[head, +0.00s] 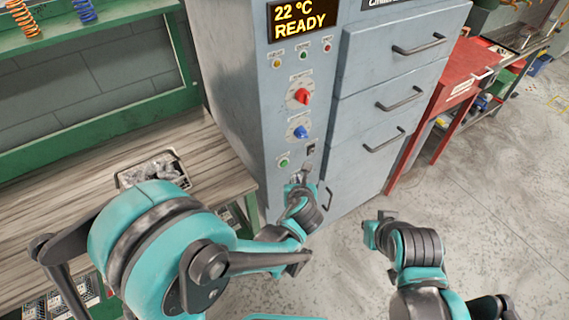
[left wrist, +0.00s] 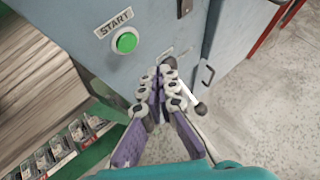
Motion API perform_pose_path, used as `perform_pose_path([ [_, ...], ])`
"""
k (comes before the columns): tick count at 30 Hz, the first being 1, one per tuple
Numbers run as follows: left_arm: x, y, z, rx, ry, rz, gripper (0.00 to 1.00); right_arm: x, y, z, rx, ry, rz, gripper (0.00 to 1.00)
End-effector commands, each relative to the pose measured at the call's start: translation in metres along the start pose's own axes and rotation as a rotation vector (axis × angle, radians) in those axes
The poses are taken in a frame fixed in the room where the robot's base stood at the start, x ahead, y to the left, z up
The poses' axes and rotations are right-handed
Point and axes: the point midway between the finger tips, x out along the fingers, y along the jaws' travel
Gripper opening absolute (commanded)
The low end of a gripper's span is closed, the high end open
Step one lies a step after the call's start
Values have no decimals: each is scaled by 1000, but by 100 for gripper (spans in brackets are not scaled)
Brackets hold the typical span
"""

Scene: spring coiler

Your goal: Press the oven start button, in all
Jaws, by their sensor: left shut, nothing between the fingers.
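The green start button (head: 283,162) sits low on the grey oven's (head: 235,110) front panel. In the left wrist view the button (left wrist: 125,41) is under a "START" label (left wrist: 114,21), at the upper left. My left gripper (head: 304,176) is close to the panel, just right of and below the button in the head view. In the left wrist view its fingers (left wrist: 160,72) are shut and empty, apart from the button in the picture. My right arm (head: 415,245) is at the lower right; its fingertips are not clear. The display (head: 302,17) reads 22 °C READY.
A red knob (head: 301,97), a blue knob (head: 301,132) and a black switch (head: 311,149) are on the panel. Grey drawers (head: 375,110) stand to its right, a wooden bench (head: 75,215) with a metal tray (head: 150,165) to its left. The floor at right is open.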

Motion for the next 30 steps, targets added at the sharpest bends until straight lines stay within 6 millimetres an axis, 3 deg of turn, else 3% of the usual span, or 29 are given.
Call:
perform_pose_path([
  [10,24,18,17,-1,0,1,0,1,0,1,0,0,0,0],
  [30,26,19,19,0,0,0,0,1,0,1,0,0,0,0],
])
